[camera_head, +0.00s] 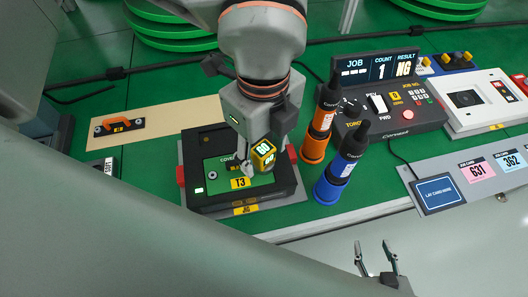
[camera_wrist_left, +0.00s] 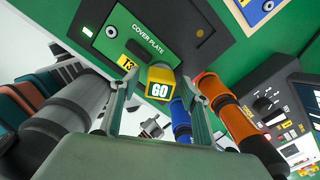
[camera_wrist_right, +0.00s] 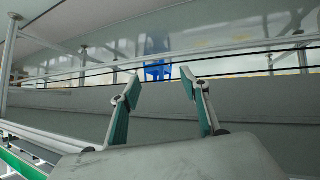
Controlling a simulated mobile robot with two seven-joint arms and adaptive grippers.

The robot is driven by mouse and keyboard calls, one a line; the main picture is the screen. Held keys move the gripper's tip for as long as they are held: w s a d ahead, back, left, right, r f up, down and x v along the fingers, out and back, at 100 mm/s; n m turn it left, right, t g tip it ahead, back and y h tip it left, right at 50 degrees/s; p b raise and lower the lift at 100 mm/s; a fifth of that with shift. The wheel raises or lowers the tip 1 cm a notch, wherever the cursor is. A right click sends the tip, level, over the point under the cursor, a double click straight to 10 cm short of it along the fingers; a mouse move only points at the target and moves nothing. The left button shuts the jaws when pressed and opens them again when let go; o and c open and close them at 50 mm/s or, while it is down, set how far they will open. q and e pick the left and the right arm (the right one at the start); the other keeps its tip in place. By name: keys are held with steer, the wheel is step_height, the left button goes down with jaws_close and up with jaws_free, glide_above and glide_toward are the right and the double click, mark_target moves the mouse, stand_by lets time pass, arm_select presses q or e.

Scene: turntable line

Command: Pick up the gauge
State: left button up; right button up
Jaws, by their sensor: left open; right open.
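The gauge is a yellow block (camera_head: 263,155) marked GO, at the cover plate (camera_head: 216,170) of a black jig. In the left wrist view the gauge (camera_wrist_left: 160,82) appears between my left gripper's two fingers, with gaps on both sides. My left gripper (camera_head: 254,158) is open and points down over the plate, and its arm hides part of the jig. It also shows in the left wrist view (camera_wrist_left: 158,80). My right gripper (camera_head: 376,250) is open and empty, out past the table's front edge. It also shows in the right wrist view (camera_wrist_right: 160,78).
An orange driver (camera_head: 320,122) and a blue driver (camera_head: 340,168) stand upright just right of the jig. A control box (camera_head: 400,115) reading NG stands behind them. An orange-handled tool (camera_head: 120,125) lies on a beige board to the left. Job cards lie at the right.

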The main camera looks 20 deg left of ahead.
mark_target(264, 149)
arm_select(q)
jaws_close()
steer(key=shift+r, duration=0.1)
steer(key=shift+r, duration=0.15)
step_height(264, 149, up, 20)
steer(key=p, duration=0.2)
steer(key=shift+p, duration=0.4)
